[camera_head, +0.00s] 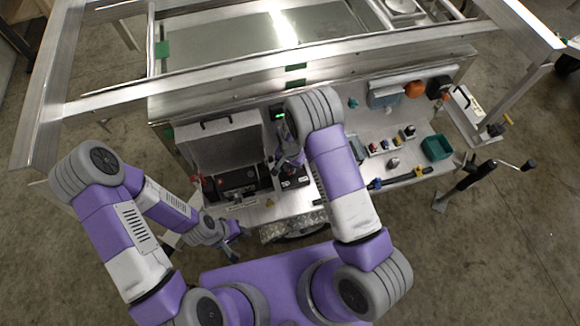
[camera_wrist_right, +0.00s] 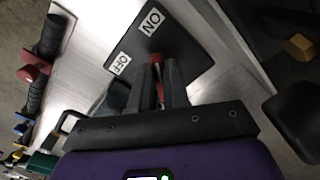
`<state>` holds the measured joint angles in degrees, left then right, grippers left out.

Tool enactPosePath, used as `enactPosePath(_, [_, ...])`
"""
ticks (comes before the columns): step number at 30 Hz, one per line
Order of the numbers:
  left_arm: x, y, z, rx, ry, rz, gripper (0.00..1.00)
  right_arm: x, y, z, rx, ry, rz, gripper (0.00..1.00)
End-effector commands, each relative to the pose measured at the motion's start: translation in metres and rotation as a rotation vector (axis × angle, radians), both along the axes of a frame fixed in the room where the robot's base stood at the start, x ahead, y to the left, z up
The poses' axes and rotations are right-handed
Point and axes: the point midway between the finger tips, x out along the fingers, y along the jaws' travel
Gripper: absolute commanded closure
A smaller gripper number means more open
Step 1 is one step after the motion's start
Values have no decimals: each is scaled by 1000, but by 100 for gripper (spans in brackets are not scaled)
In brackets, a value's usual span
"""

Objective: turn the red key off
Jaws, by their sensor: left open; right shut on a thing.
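The red key (camera_wrist_right: 157,58) shows in the right wrist view between the fingertips of my right gripper (camera_wrist_right: 158,70). Those fingers are shut on it. The key stands on a black plate (camera_wrist_right: 185,45) with a white ON label (camera_wrist_right: 152,22) and a white OFF label (camera_wrist_right: 118,64). In the head view my right gripper (camera_head: 291,160) is over the black plate (camera_head: 296,182), and the key cannot be made out there. Which label the key points to is unclear. My left gripper (camera_head: 232,247) is open and empty, low near the panel's front edge, apart from the key.
An open-lidded grey box (camera_head: 222,143) stands left of the plate. To the right the metal panel carries small coloured buttons (camera_head: 391,143), a teal bin (camera_head: 437,148) and a blue-yellow handle (camera_head: 402,177). A trailer frame rail (camera_head: 270,66) crosses behind and above.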

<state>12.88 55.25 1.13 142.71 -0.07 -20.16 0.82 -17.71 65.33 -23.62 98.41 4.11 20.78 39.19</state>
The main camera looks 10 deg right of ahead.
Motion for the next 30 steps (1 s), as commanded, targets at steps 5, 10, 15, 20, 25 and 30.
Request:
enactPosePath(5, [0,0,-10,0,0,0,57,0,-1,-1,1,-2,141,100])
enactPosePath(10, [0,0,-19,0,0,0,57,-1,-3,-1,2,-1,302,100])
enactPosePath(15, [0,0,-27,0,0,0,57,-1,-5,-1,1,-1,465,100])
enactPosePath(20, [0,0,-34,0,0,0,57,-1,-6,-1,0,-1,617,100])
enactPosePath(25, [0,0,-41,0,0,0,57,-2,-8,-1,1,-1,779,100])
enactPosePath(30, [0,0,-47,0,0,0,57,-1,-10,-1,0,-1,940,100])
